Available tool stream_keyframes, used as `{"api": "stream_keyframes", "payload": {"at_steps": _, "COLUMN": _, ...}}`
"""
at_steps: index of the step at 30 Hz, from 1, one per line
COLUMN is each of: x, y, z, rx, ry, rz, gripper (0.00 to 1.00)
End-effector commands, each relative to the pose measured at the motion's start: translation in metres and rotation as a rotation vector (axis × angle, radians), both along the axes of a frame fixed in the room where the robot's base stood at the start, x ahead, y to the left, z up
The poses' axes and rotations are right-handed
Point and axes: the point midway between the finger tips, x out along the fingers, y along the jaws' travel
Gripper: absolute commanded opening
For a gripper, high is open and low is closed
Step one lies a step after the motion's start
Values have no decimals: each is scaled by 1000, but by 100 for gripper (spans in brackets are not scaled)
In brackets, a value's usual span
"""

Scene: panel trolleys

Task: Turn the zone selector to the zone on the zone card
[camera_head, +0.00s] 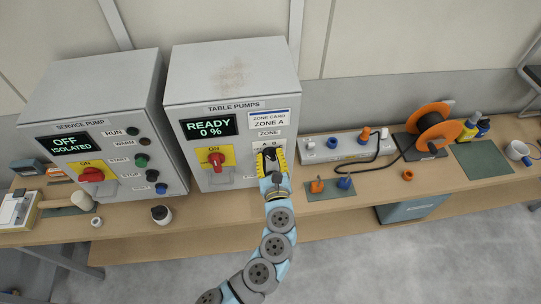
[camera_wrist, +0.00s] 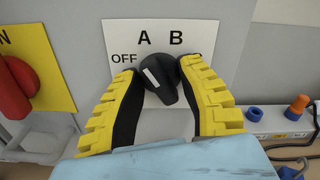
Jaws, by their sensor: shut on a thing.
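The zone selector (camera_wrist: 168,90) is a black knob on the table pumps cabinet (camera_head: 228,90), on a white label reading OFF, A, B and a further mark hidden by my right finger. Its white line sits on the knob's left side, below OFF and A; I cannot tell exactly which position it marks. The zone card (camera_head: 268,122) above it reads ZONE A. My gripper (camera_head: 270,158), with yellow ribbed fingers and black pads, is shut on the knob, one finger each side, as the wrist view shows (camera_wrist: 158,72). In the head view it hides most of the knob.
A red switch (camera_head: 216,160) on a yellow plate is left of the selector; the display (camera_head: 209,126) reads READY 0 %. The service pump cabinet (camera_head: 95,120) stands further left. Right on the bench are a white socket strip (camera_head: 345,148), loose plugs and an orange cable reel (camera_head: 433,125).

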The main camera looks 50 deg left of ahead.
Motion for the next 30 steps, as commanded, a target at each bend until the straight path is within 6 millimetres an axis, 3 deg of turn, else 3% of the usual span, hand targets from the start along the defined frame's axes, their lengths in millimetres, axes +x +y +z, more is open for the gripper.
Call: {"api": "stream_keyframes", "payload": {"at_steps": 30, "x": -1, "y": 1, "z": -3, "rx": 126, "ry": 197, "rz": 0, "gripper": 1}}
